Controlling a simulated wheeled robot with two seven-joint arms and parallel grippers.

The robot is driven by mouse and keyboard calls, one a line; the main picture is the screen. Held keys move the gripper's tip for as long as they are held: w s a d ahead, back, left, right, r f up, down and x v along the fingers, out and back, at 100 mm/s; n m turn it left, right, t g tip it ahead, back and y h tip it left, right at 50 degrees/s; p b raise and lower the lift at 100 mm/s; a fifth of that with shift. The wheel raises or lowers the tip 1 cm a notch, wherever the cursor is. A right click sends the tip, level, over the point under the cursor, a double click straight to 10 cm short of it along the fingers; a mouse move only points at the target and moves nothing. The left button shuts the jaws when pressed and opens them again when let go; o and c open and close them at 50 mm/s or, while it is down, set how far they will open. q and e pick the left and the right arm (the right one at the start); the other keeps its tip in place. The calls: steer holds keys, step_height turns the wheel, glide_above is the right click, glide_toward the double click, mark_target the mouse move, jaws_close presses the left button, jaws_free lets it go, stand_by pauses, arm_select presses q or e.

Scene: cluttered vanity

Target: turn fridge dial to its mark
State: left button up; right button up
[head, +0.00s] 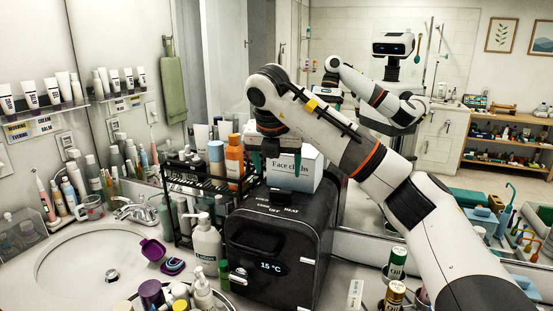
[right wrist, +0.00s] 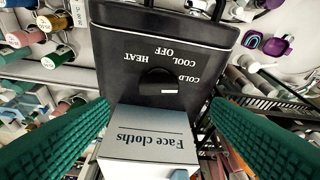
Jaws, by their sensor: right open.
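The fridge (head: 272,235) is a black box on the counter, its front display reading 15 °C. Its top carries the words COLD, COOL, OFF and HEAT. In the right wrist view the black round dial (right wrist: 156,79) sits on the fridge top (right wrist: 115,45), with a small white line on its edge nearest the face cloths box. My left gripper is not in view.
A white "Face cloths" box (head: 296,170) stands at the back of the fridge top, close by my right gripper. A black rack of bottles (head: 200,190) is left of the fridge. A pump bottle (head: 206,245) stands in front of the rack. Green and gold cans (head: 397,262) stand right.

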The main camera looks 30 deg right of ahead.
steer(key=v, duration=0.3)
steer(key=shift+s+r, duration=0.15)
steer(key=shift+r, duration=0.15)
stand_by(0.3)
